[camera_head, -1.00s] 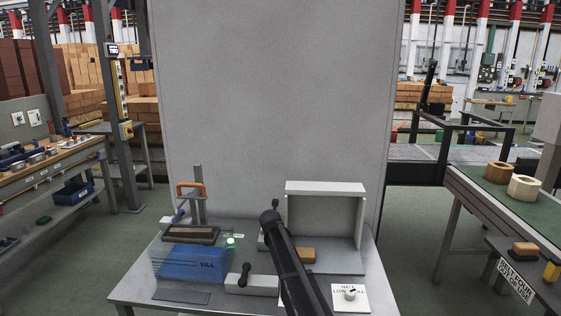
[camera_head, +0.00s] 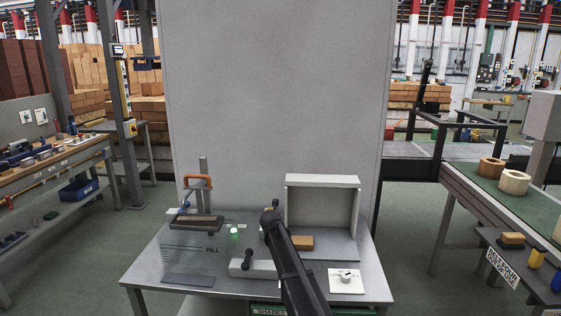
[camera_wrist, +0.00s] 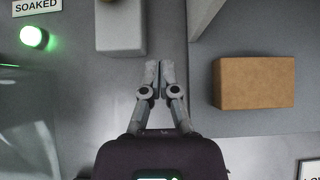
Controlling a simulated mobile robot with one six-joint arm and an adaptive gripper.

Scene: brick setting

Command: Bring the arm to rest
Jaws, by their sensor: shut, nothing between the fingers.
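My arm (camera_head: 290,260) reaches over the front of the grey bench; its far end hides my gripper in the head view. In the wrist view my gripper (camera_wrist: 160,82) has its two fingertips together with nothing between them. It points over bare grey bench surface. A tan brick (camera_wrist: 254,82) lies to the right of the fingers, apart from them; in the head view this brick (camera_head: 301,243) sits in front of the open grey booth (camera_head: 322,180). A pale grey block (camera_wrist: 121,28) is ahead and left of the fingertips.
A green lamp (camera_head: 234,232) glows on the bench, beside a "SOAKED" label (camera_wrist: 37,6) in the wrist view. A lever block (camera_head: 253,268) and white knob plate (camera_head: 345,281) are near the front.

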